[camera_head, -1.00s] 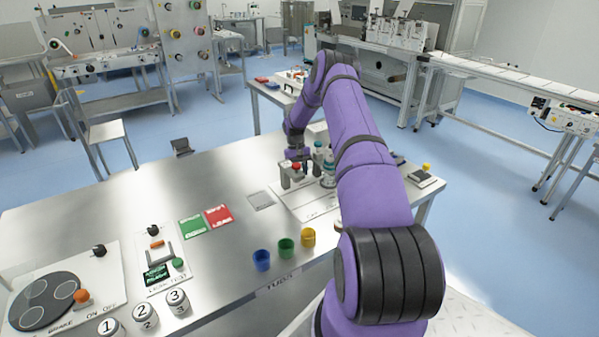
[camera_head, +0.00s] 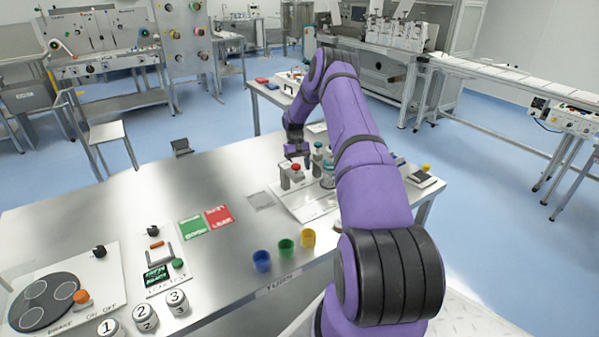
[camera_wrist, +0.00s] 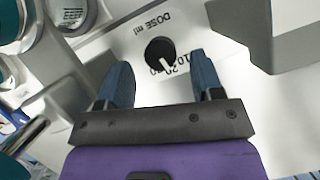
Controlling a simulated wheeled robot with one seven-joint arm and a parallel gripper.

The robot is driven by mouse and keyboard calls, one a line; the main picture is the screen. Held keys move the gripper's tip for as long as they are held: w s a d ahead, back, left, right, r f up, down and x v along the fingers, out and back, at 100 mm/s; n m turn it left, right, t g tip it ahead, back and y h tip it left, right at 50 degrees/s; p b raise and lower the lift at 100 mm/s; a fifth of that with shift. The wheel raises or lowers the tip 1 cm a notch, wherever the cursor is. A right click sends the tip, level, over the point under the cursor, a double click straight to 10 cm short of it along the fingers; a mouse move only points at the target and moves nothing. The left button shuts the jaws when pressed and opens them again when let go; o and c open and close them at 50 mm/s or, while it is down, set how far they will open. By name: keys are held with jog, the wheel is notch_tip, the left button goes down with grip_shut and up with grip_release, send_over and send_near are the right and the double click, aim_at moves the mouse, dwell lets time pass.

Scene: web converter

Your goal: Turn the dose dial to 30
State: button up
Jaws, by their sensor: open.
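The dose dial is a black round knob (camera_wrist: 160,52) with a white pointer mark, on a white panel lettered "DOSE ml" in the wrist view. Numbers 10, 20 and probably 30 are printed beside it, partly hard to read. The pointer aims down and right in the picture, toward the printed numbers; the exact setting is unclear. My gripper (camera_wrist: 160,80) is open, its two blue fingers apart with the knob between and just beyond their tips. No contact is visible. In the head view my gripper (camera_head: 297,152) is at the far side of the bench, and the dial is hidden.
A grey block (camera_wrist: 263,30) stands right of the dial in the wrist view, and a grey stand and bottles are on the left. In the head view, blue, green and yellow cups (camera_head: 286,248) stand at the bench's front edge.

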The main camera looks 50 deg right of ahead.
jog(key=v, duration=0.8)
jog(key=shift+w+r, duration=0.2)
jog(key=shift+r, duration=0.1)
